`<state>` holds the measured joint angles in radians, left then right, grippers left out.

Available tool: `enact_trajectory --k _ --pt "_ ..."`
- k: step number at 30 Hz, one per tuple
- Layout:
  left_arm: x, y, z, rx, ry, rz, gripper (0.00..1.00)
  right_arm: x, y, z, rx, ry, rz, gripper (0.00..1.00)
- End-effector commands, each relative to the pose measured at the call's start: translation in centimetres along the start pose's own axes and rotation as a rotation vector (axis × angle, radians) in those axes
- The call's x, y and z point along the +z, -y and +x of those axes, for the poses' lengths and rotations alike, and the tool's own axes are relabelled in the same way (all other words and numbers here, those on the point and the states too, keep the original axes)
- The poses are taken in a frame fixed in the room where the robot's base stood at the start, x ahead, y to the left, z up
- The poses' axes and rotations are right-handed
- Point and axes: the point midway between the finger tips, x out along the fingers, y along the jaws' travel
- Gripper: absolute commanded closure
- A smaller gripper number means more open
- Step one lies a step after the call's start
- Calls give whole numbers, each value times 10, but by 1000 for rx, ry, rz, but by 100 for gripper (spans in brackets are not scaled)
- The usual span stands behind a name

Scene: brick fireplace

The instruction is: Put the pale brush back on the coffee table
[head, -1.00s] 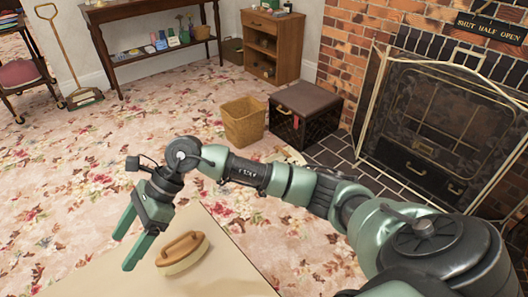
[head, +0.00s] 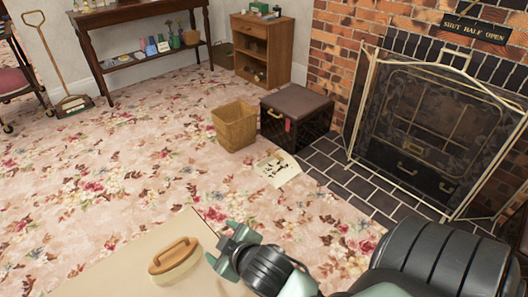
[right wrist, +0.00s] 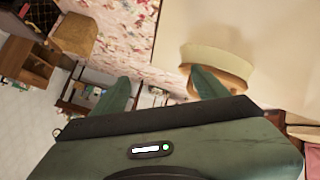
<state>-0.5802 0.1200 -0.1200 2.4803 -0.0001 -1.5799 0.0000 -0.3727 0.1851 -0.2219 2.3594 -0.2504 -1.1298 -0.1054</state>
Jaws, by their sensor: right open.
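The pale brush (head: 176,264), with a brown wooden handle and cream bristles, lies handle up on the beige coffee table (head: 119,281) at the bottom of the head view. In the right wrist view the brush (right wrist: 218,58) shows at upper right, partly behind one finger. My right gripper (head: 218,249) is open and empty, just right of the brush in the head view. Its two spread fingers (right wrist: 158,90) also show in the right wrist view. I cannot tell whether a finger touches the brush. My left gripper is not in view.
A wicker basket (head: 235,127), a dark chest (head: 297,115) and a paper (head: 278,169) stand or lie on the flowered carpet beyond the table. A fireplace screen (head: 425,125) is at right. Open carpet (head: 120,175) lies behind the table.

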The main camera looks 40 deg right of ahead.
Motion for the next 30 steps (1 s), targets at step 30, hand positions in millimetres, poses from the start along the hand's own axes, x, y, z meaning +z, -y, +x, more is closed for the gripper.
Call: enact_trajectory --k 30 --pt "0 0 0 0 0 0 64 135 66 -78 -264 521 269 26"
